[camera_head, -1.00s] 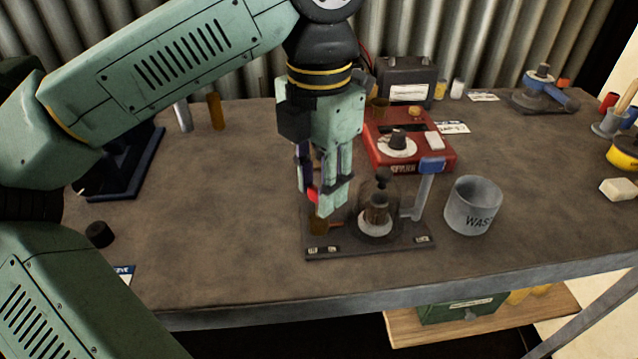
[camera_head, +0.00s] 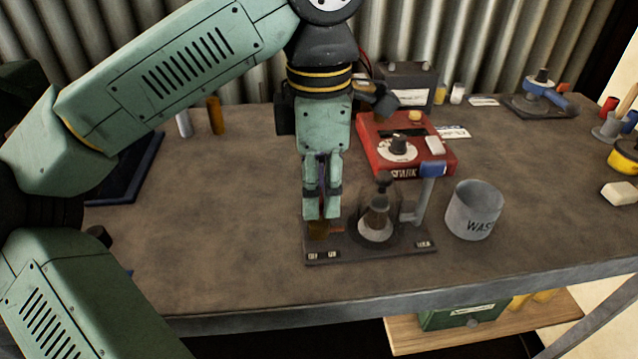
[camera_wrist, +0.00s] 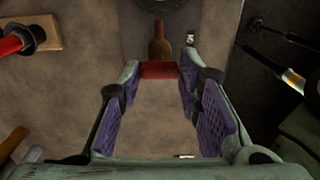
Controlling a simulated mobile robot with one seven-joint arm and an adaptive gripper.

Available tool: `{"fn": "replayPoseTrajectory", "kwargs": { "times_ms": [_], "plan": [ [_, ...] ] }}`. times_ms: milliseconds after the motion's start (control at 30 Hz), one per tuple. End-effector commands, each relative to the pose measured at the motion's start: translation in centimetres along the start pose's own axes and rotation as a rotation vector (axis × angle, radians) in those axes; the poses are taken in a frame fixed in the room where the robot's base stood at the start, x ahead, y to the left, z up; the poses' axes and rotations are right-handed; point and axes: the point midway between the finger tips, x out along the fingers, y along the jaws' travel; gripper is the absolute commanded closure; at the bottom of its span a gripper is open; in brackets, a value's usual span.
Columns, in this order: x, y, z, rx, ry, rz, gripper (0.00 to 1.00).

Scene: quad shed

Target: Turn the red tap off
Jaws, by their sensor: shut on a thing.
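The red tap (camera_wrist: 159,70) shows in the wrist view as a short red bar between the fingertips, in front of a brass fitting (camera_wrist: 160,48). In the head view my gripper (camera_head: 321,214) points down over the left end of the dark base plate (camera_head: 350,250). The brass fitting (camera_head: 318,230) shows just below the fingertips. A glass vessel (camera_head: 376,218) stands on the same plate, right of my gripper.
A blue-topped post (camera_head: 427,185) rises at the plate's right end. A waste can (camera_head: 473,210) stands further right, and a red box (camera_head: 430,155) with a dial is behind. The bench (camera_head: 225,240) is clear left of the plate.

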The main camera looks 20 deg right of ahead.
Motion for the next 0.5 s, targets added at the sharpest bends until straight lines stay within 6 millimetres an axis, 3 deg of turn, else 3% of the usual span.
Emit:
{"fn": "replayPoseTrajectory", "kwargs": {
  "times_ms": [467, 500],
  "plan": [
    [-0.05, 0.02, 0.02, 0.016, -0.001, 0.001, 0.96],
    [-0.05, 0.02, 0.02, 0.016, -0.001, 0.001, 0.68]
  ]
}}
